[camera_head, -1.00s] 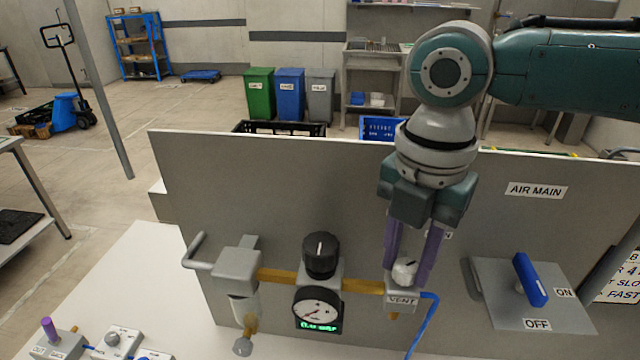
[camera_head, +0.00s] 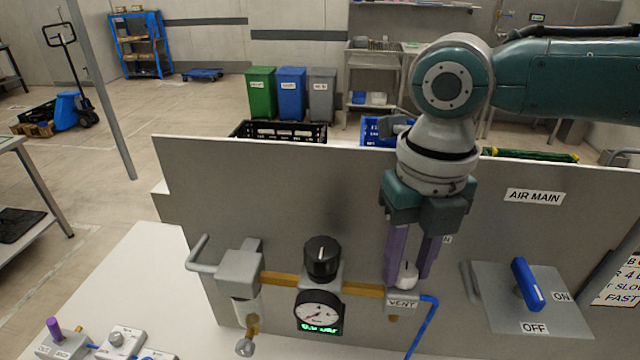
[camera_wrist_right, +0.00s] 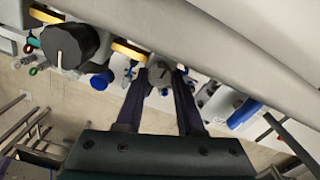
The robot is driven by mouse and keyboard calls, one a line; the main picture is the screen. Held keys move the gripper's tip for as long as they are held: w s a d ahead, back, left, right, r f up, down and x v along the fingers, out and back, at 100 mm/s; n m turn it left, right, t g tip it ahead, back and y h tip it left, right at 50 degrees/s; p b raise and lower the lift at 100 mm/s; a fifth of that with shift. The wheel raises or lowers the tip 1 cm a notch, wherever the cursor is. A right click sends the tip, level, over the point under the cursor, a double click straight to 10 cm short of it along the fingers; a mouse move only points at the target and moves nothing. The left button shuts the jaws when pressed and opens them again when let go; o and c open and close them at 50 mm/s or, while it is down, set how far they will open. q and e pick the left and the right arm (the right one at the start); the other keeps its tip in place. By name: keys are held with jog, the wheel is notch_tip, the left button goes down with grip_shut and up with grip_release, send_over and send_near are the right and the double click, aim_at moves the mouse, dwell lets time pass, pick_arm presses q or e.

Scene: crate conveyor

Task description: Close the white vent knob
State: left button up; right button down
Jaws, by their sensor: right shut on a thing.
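The white vent knob (camera_head: 405,273) sits on top of the grey block with the VENT label (camera_head: 403,302), at the right end of the brass pipe. My right gripper (camera_head: 408,278) comes down from above, and its two purple fingers are shut on the knob, one on each side. In the right wrist view the knob (camera_wrist_right: 160,73) shows between the fingertips, with a dark line across its top. My left gripper is not in view.
Left of the knob are a black regulator knob (camera_head: 322,257), a gauge (camera_head: 319,311) with a green display, and a grey filter unit (camera_head: 238,270). Right of it is a blue lever (camera_head: 527,284) on an ON/OFF plate. A grey panel (camera_head: 270,190) stands close behind.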

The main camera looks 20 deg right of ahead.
aim_at(408, 271)
jog(key=shift+n, duration=0.7)
jog(key=shift+a, duration=0.1)
jog(key=c, duration=0.5)
grip_release()
jog(key=shift+r, duration=0.1)
notch_tip(408, 271, up, 10)
jog(key=shift+f+b, duration=0.1)
jog(key=shift+b, duration=0.95)
